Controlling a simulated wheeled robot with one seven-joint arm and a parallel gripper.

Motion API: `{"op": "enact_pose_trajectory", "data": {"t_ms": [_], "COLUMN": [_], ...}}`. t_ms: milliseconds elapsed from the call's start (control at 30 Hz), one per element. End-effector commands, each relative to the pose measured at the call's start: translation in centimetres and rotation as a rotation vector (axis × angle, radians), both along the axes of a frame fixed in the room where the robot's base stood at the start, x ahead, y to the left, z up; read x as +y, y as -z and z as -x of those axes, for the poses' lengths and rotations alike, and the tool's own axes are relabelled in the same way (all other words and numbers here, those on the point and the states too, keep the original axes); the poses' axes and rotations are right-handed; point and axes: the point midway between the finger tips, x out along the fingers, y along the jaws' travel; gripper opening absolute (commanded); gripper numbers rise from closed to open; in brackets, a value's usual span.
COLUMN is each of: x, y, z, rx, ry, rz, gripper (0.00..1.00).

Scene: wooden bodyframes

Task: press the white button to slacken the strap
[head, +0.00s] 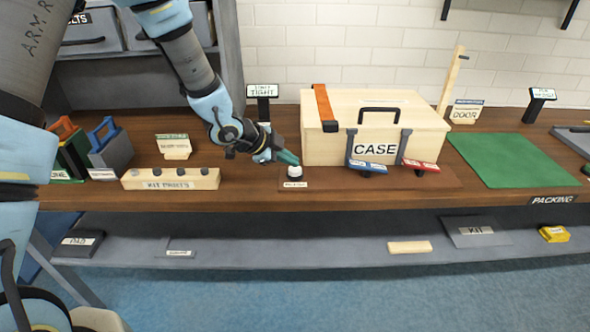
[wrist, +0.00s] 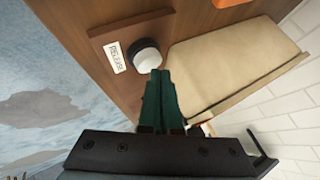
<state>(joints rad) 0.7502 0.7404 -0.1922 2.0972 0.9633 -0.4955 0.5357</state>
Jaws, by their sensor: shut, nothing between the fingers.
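The white button (head: 295,172) stands on a small wooden plate with a label on the bench, in front of the case's left end. In the wrist view the white button (wrist: 147,56) has a dark base, and the label beside it reads RELEASE. My gripper (head: 290,158) is shut and empty, its green fingertips just behind and above the button in the head view. In the wrist view the fingertips (wrist: 160,73) appear right at the button's edge; I cannot tell whether they touch it. The orange strap (head: 325,106) runs over the left part of the wooden case (head: 420,128).
Blue and red tags (head: 368,165) hang at the case's front. A KIT PARTS block (head: 170,179) lies left of the button. A sign reading TIGHT (head: 263,90) stands behind. A green mat (head: 520,158) lies to the right. The bench front before the button is clear.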

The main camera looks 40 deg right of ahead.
Motion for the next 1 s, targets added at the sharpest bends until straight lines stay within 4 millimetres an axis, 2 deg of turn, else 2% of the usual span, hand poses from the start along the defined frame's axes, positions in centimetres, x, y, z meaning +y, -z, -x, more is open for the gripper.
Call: {"op": "enact_pose_trajectory", "data": {"t_ms": [1000], "x": [0.0], "y": [1.0], "z": [0.0], "rx": [0.0], "ry": [0.0], "rz": [0.0], "gripper": [0.0]}}
